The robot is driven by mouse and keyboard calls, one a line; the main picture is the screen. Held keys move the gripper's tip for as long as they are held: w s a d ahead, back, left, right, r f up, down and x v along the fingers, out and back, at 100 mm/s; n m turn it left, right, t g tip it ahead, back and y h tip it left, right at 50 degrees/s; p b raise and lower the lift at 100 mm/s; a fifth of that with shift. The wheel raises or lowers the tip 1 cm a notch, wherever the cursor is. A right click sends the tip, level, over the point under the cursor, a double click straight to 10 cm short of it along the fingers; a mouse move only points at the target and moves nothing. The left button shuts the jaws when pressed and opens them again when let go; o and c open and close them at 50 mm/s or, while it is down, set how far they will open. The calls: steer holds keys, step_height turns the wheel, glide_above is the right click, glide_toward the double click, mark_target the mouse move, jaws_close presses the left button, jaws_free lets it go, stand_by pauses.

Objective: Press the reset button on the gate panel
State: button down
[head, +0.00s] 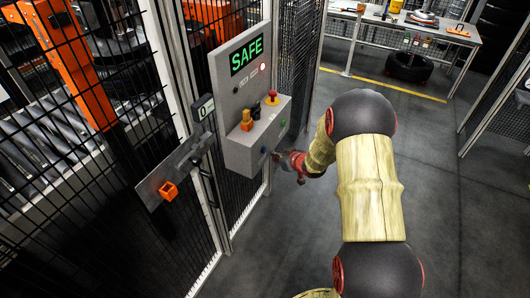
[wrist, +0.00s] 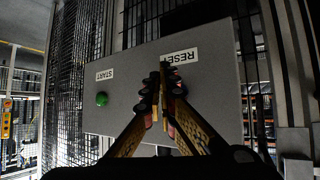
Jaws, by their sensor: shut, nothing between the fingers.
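The gate panel (head: 237,85) is a grey plate with a lit green SAFE display. A control box (head: 262,135) juts out below it, with a green button (head: 282,124) and a blue button (head: 263,150) on its front. My gripper (head: 279,157) is shut and empty, close to the front near the blue button. In the wrist view, my gripper (wrist: 163,78) points at the box face (wrist: 125,75), its tips just below the RESET label (wrist: 180,57). The fingers hide the reset button there; contact cannot be told. A green button (wrist: 101,99) sits by the START label.
A yellow-orange knob (head: 247,120) and a red mushroom button (head: 272,97) sit on top of the box. A latch with an orange handle (head: 168,189) is on the mesh gate at left. Open floor (head: 300,215) lies right of the fence.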

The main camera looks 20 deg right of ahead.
steer(key=shift+w+a, duration=0.4)
steer(key=shift+w, duration=0.05)
stand_by(1.2)
steer(key=shift+w+a, duration=0.25)
steer(key=shift+w, duration=0.1)
steer(key=shift+w+a, duration=0.3)
steer(key=shift+w, duration=0.05)
stand_by(0.9)
steer(key=shift+s+d, duration=0.1)
steer(key=shift+s+d+p, duration=0.45)
steer(key=shift+s+p, duration=0.05)
steer(key=shift+s, duration=0.1)
stand_by(0.3)
